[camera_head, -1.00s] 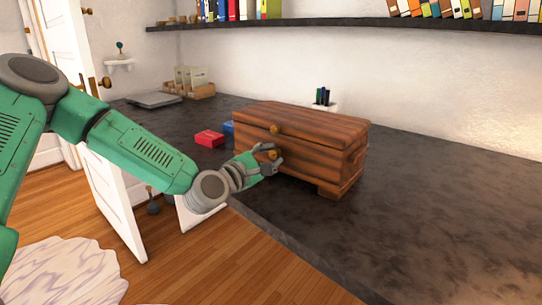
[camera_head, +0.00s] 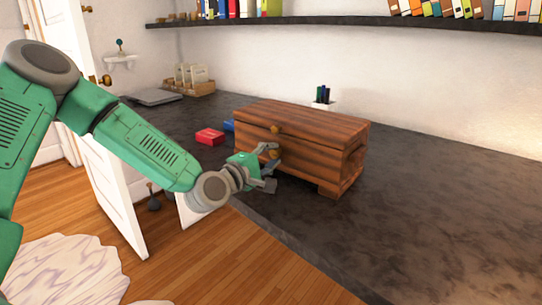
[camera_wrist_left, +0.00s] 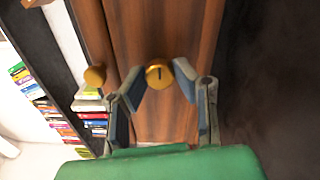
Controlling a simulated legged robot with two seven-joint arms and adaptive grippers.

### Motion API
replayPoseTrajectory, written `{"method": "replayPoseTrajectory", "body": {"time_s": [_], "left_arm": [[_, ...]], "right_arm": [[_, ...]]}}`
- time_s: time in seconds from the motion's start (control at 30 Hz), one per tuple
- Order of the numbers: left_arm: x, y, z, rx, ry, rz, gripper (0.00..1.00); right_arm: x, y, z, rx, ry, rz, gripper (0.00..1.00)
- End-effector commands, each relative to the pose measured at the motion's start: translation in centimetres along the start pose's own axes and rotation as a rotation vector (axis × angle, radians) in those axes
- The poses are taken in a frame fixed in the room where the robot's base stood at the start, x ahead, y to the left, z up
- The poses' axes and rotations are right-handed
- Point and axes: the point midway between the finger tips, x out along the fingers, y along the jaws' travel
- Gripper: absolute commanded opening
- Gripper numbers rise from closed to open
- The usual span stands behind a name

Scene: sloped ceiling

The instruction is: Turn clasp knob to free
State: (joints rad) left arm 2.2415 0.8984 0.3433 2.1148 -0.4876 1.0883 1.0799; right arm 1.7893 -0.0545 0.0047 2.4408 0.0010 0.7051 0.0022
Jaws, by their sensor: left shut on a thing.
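A brown striped wooden chest (camera_head: 300,143) stands shut on the dark counter. Its brass clasp knob (camera_wrist_left: 159,73) is on the front face, with a dark slot mark running nearly upright in the left wrist view. My left gripper (camera_head: 270,163) is at the chest's front, shut on this knob, one finger on either side of it in the left wrist view (camera_wrist_left: 160,80). In the head view the fingers partly hide the clasp knob. A second brass knob (camera_head: 275,129) sits higher, near the lid edge, and also shows in the wrist view (camera_wrist_left: 95,75). My right gripper is out of view.
A red box (camera_head: 209,137) and a blue box (camera_head: 229,126) lie left of the chest. A white pen holder (camera_head: 323,104) stands behind it. The counter (camera_head: 430,200) is clear to the right. A bookshelf (camera_head: 350,21) runs above.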

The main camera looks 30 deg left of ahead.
Motion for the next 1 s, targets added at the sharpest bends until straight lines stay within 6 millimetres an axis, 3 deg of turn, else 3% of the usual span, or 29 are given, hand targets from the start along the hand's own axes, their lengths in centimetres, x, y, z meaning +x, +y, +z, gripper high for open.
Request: {"method": "replayPoseTrajectory", "body": {"time_s": [0.27, 0.3, 0.33, 0.37, 0.73, 0.87, 1.0], "left_arm": [[-0.2, -0.7, 0.3, 0.001, -0.008, -0.018, 0.0], [-0.2, -0.7, 0.3, 0.001, -0.008, -0.018, 0.31], [-0.2, -0.7, 0.3, 0.001, -0.008, -0.018, 0.42], [-0.2, -0.7, 0.3, 0.001, -0.007, -0.018, 0.44], [-0.7, -0.3, -0.1, -0.002, -0.003, -0.008, 0.44], [-2.5, -0.2, -0.1, -0.005, -0.002, -0.007, 0.44], [-5.5, -0.3, -0.1, -0.007, -0.002, -0.008, 0.44]], "right_arm": [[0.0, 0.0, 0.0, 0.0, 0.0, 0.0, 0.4], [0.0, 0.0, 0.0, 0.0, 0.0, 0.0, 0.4], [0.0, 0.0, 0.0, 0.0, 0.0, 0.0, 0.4], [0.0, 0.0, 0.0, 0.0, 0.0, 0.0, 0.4], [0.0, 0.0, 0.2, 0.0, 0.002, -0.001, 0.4], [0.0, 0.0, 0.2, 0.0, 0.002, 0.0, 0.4], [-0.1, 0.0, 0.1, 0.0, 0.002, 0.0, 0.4]]}}
